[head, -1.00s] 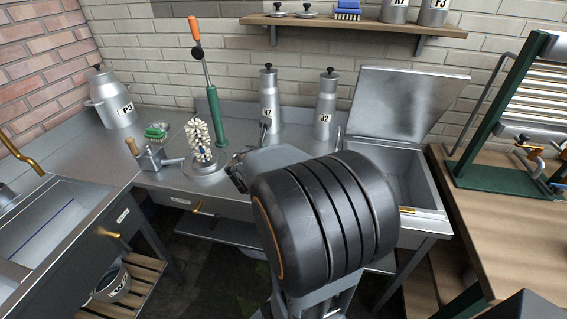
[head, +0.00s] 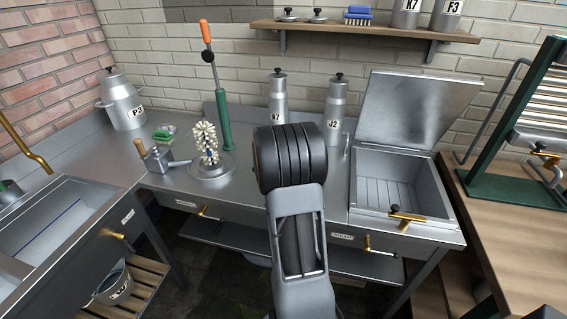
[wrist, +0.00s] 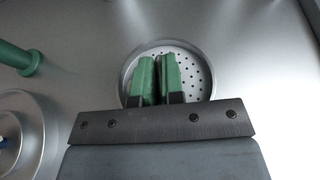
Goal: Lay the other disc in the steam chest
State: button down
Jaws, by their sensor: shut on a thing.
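My gripper (wrist: 158,80) shows in the wrist view as two green fingers close together over the middle of a round, perforated metal disc (wrist: 196,72) with a raised rim. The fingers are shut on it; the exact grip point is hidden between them. In the head view my own arm hides the gripper and disc. The steam chest (head: 424,222) is the metal box at the right of the counter. Its lid (head: 420,108) stands open, and its slatted floor shows no disc in the visible part.
Churns J2 (head: 336,115) and K7 (head: 277,92) stand behind my arm, left of the chest. A brush on a round base (head: 211,168) and a green-handled post (head: 224,125) stand to the left. A wooden shelf (head: 365,30) hangs above.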

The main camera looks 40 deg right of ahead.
jog(key=shift+f, duration=1.55)
jog(key=shift+f, duration=0.15)
jog(key=c, duration=1.2)
grip_release()
jog(key=shift+c, duration=0.2)
